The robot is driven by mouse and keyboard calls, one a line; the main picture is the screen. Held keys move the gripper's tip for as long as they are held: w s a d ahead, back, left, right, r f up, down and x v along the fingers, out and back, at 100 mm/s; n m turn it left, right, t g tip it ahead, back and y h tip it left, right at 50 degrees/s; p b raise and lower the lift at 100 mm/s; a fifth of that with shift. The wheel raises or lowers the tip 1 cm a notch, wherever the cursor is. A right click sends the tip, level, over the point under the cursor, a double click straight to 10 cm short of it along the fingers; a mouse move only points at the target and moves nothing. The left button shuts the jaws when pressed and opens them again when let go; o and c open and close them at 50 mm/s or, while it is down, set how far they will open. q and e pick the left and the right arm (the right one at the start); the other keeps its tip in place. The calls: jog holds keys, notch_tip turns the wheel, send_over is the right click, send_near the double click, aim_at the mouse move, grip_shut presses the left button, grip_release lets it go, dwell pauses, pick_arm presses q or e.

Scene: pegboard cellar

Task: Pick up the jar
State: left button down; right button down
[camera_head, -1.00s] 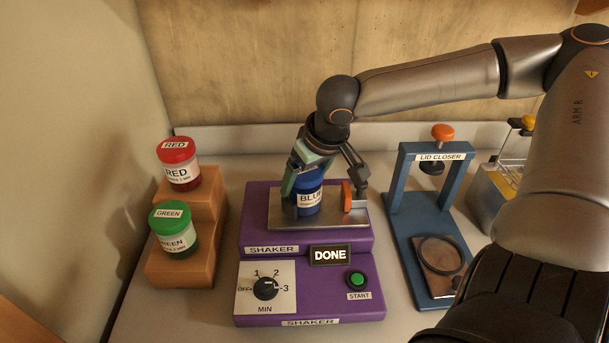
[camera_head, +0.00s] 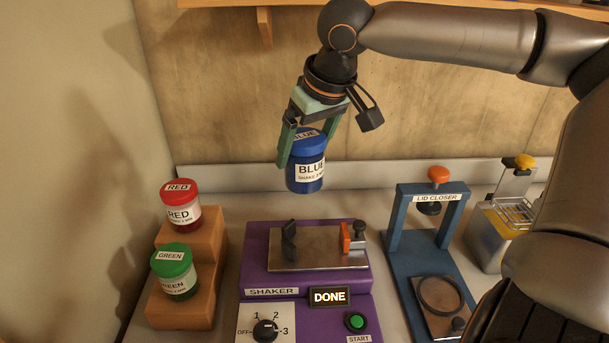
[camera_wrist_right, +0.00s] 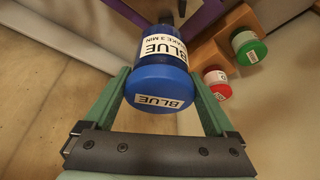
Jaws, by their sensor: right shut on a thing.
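The blue jar (camera_head: 306,172), with a blue lid and a white BLUE label, hangs in the air above the shaker. My right gripper (camera_head: 308,150) is shut on it, one finger on each side of the lid. In the right wrist view the jar (camera_wrist_right: 162,75) sits between the two green fingers (camera_wrist_right: 163,95), lid toward the camera. The purple shaker (camera_head: 258,270) stands below; its metal plate (camera_head: 310,262) is empty between a dark clamp and an orange one. Its display (camera_head: 329,297) reads DONE. My left gripper is not in view.
A red-lidded jar (camera_head: 181,206) and a green-lidded jar (camera_head: 174,271) stand on a wooden stepped stand (camera_head: 208,262) at left. A blue lid closer (camera_head: 398,220) and a grey container with a wire rack (camera_head: 487,240) stand at right. A shelf (camera_head: 225,3) runs along the top.

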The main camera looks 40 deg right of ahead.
notch_tip(320, 180, up, 12)
jog(key=shift+f+p, duration=0.1)
jog(key=shift+p, duration=0.55)
jog(key=shift+f, duration=0.1)
